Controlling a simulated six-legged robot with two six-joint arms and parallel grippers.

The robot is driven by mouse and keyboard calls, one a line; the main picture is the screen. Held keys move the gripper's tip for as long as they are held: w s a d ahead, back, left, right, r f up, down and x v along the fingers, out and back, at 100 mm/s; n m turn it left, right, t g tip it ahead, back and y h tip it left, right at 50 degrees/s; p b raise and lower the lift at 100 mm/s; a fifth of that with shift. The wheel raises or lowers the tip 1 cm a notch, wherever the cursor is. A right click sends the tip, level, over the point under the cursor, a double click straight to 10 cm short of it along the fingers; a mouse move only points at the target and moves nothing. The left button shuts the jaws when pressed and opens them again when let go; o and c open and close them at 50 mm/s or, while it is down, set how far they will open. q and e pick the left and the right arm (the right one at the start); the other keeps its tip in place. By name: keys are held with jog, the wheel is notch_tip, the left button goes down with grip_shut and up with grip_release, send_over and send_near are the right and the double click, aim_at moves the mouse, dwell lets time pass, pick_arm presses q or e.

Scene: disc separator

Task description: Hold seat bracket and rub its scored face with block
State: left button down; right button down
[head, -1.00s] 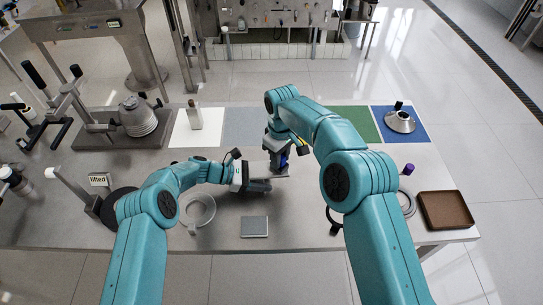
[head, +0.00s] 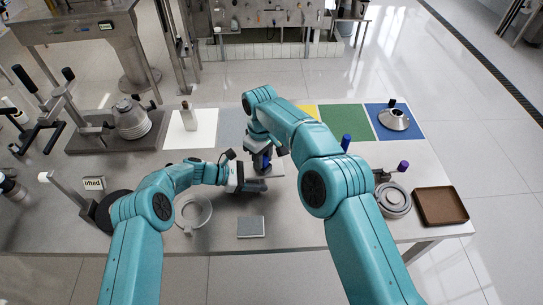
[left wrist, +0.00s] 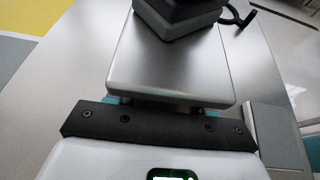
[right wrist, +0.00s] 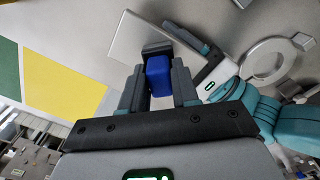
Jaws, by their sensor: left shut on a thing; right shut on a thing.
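The seat bracket, a flat silvery plate (left wrist: 165,65), is held level above the table by my left gripper (head: 246,185), which is shut on its near edge. It also shows in the right wrist view (right wrist: 138,38) and partly in the head view (head: 278,170). My right gripper (right wrist: 158,88) is shut on a blue block (right wrist: 158,75) with a dark pad at its end. In the left wrist view the block's dark and grey end (left wrist: 178,18) appears over the plate's far part, seemingly on its face. Scoring is not discernible; the block covers some of the plate.
A grey square slab (head: 251,227) and a pale ring (head: 193,211) lie in front of my left gripper. A brown tray (head: 441,206) and stacked rings (head: 393,200) are at the right. A metal cone (head: 394,119) sits on a blue mat behind. The front centre-right table is clear.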

pick_arm(q)
jog(key=shift+f, duration=0.2)
pick_arm(e)
jog(key=shift+a, duration=0.55)
jog(key=shift+r, duration=4.15)
pick_arm(q)
jog(key=c, duration=0.5)
grip_release()
jog(key=shift+c, duration=0.2)
jog(key=o, duration=0.5)
jog(key=shift+w, duration=0.15)
pick_arm(e)
jog(key=shift+w+f, duration=0.1)
jog(key=shift+w, duration=0.05)
pick_arm(q)
jog(key=shift+o, duration=0.2)
jog(key=shift+r, duration=0.15)
pick_arm(e)
jog(key=shift+s, duration=0.2)
pick_arm(q)
jog(key=shift+a, duration=0.15)
